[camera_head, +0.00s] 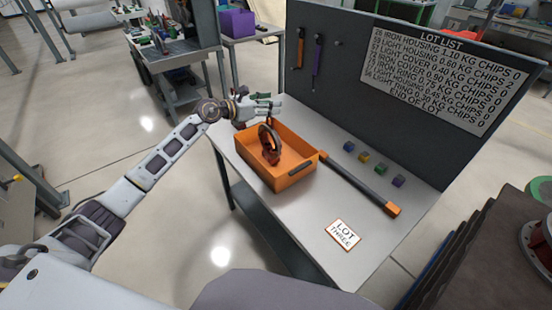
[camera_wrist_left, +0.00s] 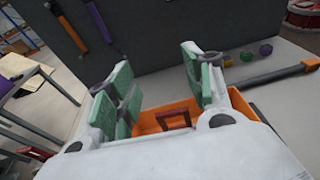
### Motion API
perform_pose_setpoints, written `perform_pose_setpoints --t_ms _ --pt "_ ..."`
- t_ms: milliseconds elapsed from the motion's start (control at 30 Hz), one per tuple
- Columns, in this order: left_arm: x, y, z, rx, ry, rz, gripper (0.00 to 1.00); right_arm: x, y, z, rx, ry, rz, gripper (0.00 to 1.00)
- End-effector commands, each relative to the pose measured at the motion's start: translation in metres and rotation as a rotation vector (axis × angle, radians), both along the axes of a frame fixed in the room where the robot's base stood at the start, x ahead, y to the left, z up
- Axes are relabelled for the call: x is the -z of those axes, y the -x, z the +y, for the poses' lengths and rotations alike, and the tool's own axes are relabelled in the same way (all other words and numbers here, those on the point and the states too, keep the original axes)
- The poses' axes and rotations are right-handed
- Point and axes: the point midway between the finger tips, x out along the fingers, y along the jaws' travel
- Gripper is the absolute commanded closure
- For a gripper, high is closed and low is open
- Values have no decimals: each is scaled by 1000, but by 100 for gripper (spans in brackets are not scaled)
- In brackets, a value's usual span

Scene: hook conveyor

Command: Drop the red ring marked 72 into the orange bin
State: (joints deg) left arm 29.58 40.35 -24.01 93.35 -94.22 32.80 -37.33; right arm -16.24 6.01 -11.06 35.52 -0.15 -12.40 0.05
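The orange bin (camera_head: 290,183) stands on the grey table. A dark reddish ring-like piece (camera_head: 270,150) stands tilted inside it; no number can be read on it. In the left wrist view a dark red piece (camera_wrist_left: 174,117) shows inside the orange bin (camera_wrist_left: 240,104). My left gripper (camera_head: 268,108) is above the bin's far left edge. Its green-padded fingers (camera_wrist_left: 160,84) are wide apart with nothing between them. My right gripper is not in view.
An orange-tipped dark bar (camera_head: 358,183) lies right of the bin. Several small coloured blocks (camera_head: 364,157) sit near the dark back panel (camera_head: 340,75), which bears hanging tools and a lot list (camera_head: 450,75). A "LOT THREE" card (camera_head: 343,235) lies on the clear front table area.

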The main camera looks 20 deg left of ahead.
Motion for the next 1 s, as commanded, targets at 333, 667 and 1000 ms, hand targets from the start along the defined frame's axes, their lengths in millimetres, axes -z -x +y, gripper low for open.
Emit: perform_pose_setpoints --t_ms 333,667,1000 --pt "6 1 0 1 -4 10 37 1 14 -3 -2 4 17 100" --pt "3 8 8 -1 -5 7 37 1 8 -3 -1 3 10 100" --pt "-4 32 28 0 -3 7 37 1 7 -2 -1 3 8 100"
